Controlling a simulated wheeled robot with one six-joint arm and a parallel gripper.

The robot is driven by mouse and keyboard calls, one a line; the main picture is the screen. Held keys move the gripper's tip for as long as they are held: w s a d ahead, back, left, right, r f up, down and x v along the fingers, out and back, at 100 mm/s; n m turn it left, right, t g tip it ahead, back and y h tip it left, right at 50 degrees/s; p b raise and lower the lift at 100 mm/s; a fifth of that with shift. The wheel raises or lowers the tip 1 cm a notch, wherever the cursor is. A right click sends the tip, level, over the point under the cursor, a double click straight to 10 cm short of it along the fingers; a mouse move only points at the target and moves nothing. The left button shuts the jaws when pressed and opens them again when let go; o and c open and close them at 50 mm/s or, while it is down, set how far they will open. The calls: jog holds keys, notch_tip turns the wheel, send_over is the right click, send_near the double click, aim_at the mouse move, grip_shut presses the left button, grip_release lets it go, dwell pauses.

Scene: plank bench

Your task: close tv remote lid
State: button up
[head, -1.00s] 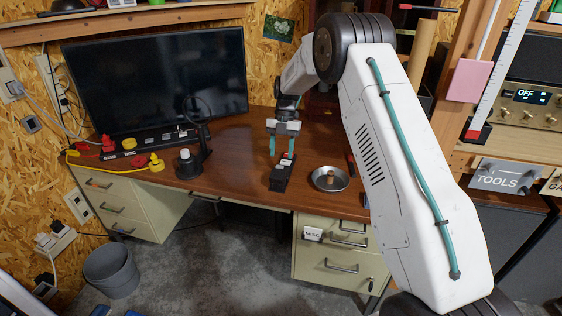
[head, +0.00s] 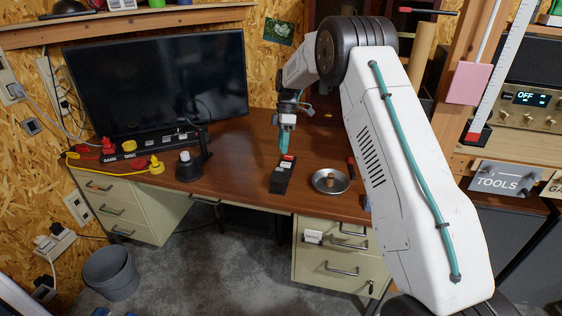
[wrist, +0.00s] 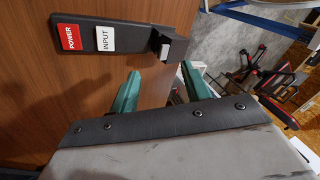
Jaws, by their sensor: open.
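The black TV remote (head: 279,182) lies on the wooden desk in the head view. In the wrist view the remote (wrist: 125,39) shows a red POWER label and a white INPUT label. At its right end in that view a dark lid-like piece (wrist: 168,44) stands up from the body, with a pale patch beneath it. My gripper (head: 284,147) is above the far end of the remote, seen nearly edge-on. In the wrist view my gripper (wrist: 160,71) has its two green fingers apart with nothing between them, close to the raised piece. I cannot tell the exact height gap.
A round metal dish (head: 342,187) with a small brown item stands right of the remote. A black stand with a ring (head: 190,167) is to the left. A large TV (head: 155,85) stands at the back left. Bare desk (head: 238,150) lies left of the gripper.

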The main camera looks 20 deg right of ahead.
aim_at(280, 169)
jog(key=f+m, duration=0.2)
jog(key=m, duration=0.5)
jog(key=s+a+f+m, duration=0.1)
jog(key=f+m, duration=0.1)
jog(key=m, duration=0.6)
jog(key=s+f+m, duration=0.1)
jog(key=f+m, duration=0.1)
jog(key=m, duration=0.6)
jog(key=shift+s+a, duration=0.2)
jog(key=shift+a, duration=0.15)
jog(key=c, duration=1)
jog(key=shift+w, duration=0.1)
